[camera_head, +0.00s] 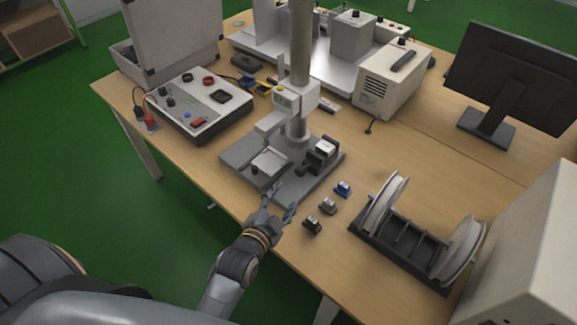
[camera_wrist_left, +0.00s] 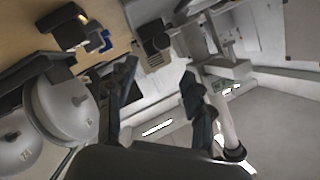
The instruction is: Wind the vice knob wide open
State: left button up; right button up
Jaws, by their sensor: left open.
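A test stand with a grey base plate (camera_head: 235,153) and an upright column (camera_head: 300,45) stands near the table's front edge. On the right of its base sits a small dark fixture (camera_head: 322,153) with a light top, which looks like the vice. A ribbed dark part (camera_wrist_left: 155,42), possibly its knob, shows in the left wrist view. My left gripper (camera_head: 279,200) is open and empty, just in front of the base plate and apart from the fixture. Its two fingers (camera_wrist_left: 157,88) stand spread in the left wrist view. My right gripper is out of view.
Several small blocks (camera_head: 327,206) lie right of my left gripper. A rack with white spools (camera_head: 382,204) stands farther right. A control box (camera_head: 200,105) is at the left, a monitor (camera_head: 515,75) at the back right. The stand's head (camera_head: 283,97) overhangs the base.

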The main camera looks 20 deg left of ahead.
aim_at(299, 173)
pick_arm(q)
jog(key=x, duration=0.4)
jog(key=shift+w+a, duration=0.2)
jog(key=shift+a, duration=0.15)
jog(key=x, duration=0.7)
jog(key=shift+w+d+f, duration=0.15)
jog(key=shift+w+f, duration=0.05)
jog(key=shift+w, duration=0.05)
jog(key=shift+x, duration=0.85)
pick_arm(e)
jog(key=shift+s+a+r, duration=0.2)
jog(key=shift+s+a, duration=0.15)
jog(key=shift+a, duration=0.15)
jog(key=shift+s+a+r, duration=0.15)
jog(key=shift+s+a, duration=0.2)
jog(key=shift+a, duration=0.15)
pick_arm(q)
jog(key=shift+p, duration=0.3)
grip_shut()
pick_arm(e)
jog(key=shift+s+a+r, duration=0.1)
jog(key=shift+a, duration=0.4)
